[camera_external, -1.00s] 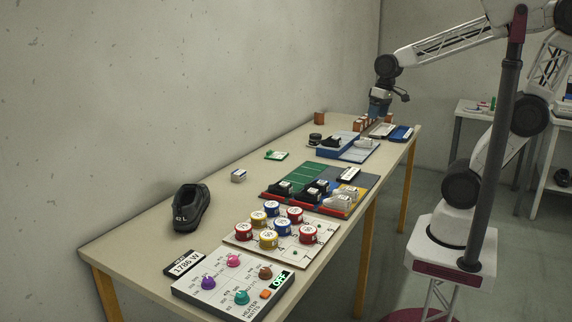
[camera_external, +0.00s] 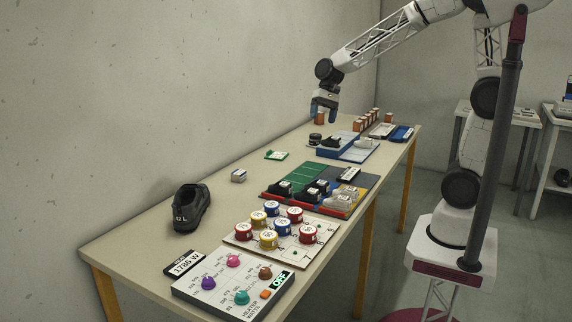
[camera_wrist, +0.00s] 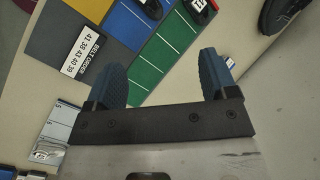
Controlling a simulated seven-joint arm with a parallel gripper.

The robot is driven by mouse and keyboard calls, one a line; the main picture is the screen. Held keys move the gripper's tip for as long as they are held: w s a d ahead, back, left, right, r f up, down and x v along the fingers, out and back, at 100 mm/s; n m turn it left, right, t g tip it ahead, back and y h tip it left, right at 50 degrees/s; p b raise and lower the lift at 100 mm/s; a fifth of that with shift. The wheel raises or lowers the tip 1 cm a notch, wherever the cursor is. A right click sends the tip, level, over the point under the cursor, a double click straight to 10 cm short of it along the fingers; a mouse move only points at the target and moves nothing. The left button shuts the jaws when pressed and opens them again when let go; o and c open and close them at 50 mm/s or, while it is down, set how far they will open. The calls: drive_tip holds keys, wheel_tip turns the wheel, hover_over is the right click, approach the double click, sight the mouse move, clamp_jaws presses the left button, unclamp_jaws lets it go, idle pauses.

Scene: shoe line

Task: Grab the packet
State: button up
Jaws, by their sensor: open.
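I cannot tell for certain which thing is the packet. A small whitish-grey block-like item (camera_external: 238,175) lies on the table between the dark shoe and the green board. A flat green item with a white label (camera_external: 276,155) lies further back. My gripper (camera_external: 323,115) is raised over the back half of the table, to the right of both. In the wrist view my gripper (camera_wrist: 163,80) is open with nothing between its fingers. A small white-and-blue item (camera_wrist: 228,62) shows there, partly hidden behind the right finger.
A black shoe (camera_external: 191,208) stands at the left. A sectioned board (camera_external: 305,172) carries small shoes and a label. Nearer are a board of coloured round pieces (camera_external: 242,244) and a knob panel (camera_external: 222,297). A blue tray (camera_external: 337,151) stands at the back. The table's wall side is mostly clear.

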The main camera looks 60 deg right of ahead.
drive_tip(key=w+a+f+m+y, duration=0.2)
drive_tip(key=w+f, duration=0.3)
drive_tip(key=w, duration=0.4)
drive_tip(key=w+a+f+m+y, duration=0.2)
drive_tip(key=w+f+m, duration=0.15)
drive_tip(key=w, duration=0.55)
drive_tip(key=m+y, duration=0.4)
drive_tip(key=m, duration=0.1)
approach(238, 172)
drive_tip(key=shift+w+a+f+n, duration=0.1)
drive_tip(key=shift+a+f+n, duration=0.15)
drive_tip(key=shift+a+f, duration=0.6)
drive_tip(key=shift+f, duration=0.1)
drive_tip(key=shift+x, duration=1.2)
drive_tip(key=shift+x, duration=2.6)
drive_tip(key=c, duration=1)
drive_tip(key=shift+c, duration=0.2)
